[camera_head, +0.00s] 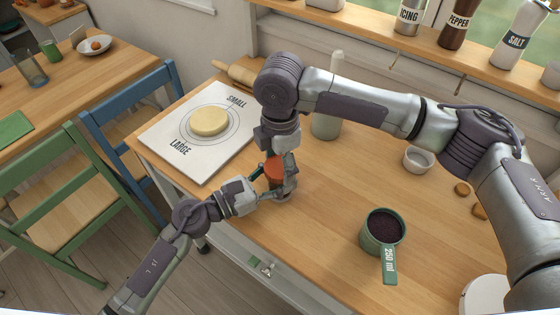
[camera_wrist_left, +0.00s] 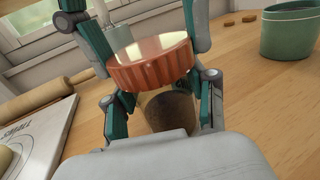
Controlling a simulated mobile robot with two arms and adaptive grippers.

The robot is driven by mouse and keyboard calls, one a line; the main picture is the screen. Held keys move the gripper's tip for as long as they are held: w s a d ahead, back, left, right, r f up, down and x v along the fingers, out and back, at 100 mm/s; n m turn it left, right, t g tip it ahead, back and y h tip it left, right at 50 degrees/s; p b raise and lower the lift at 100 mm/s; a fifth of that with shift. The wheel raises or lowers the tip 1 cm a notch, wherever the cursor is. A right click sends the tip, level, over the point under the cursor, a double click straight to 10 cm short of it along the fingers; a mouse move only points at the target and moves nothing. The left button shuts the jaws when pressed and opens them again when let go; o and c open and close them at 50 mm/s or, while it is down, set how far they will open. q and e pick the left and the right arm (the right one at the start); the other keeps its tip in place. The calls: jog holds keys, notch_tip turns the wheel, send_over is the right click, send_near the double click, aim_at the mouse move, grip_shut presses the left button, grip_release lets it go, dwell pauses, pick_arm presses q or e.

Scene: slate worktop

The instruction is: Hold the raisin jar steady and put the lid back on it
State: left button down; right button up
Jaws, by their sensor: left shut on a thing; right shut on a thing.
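The orange-red ribbed lid (camera_wrist_left: 152,62) shows in the left wrist view between the fingers of my right gripper (camera_wrist_left: 150,40), which is shut on it from above. Below it stands the raisin jar (camera_wrist_left: 172,112), clear with dark contents, between the fingers of my left gripper (camera_wrist_left: 165,108), which is shut on it. The lid is over the jar's mouth and hides it; I cannot tell whether they touch. In the head view the lid (camera_head: 273,170) shows among both grippers, my right one (camera_head: 278,168) above and my left one (camera_head: 274,190) at the side. The jar is mostly hidden there.
A green measuring cup (camera_head: 382,231) with dark contents stands to the right on the wooden worktop (camera_head: 325,205). A white board (camera_head: 165,148) with a dough disc (camera_head: 209,121) lies at left. The worktop's front edge is close.

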jog(key=m, duration=0.4)
jog(key=shift+m, duration=0.3)
jog(key=m, duration=0.4)
jog(key=shift+m, duration=0.3)
jog(key=m, duration=0.4)
jog(key=shift+f, duration=0.1)
jog(key=m, duration=0.3)
jog(key=o, duration=1.4)
jog(key=shift+c, duration=0.2)
notch_tip(320, 180, up, 12)
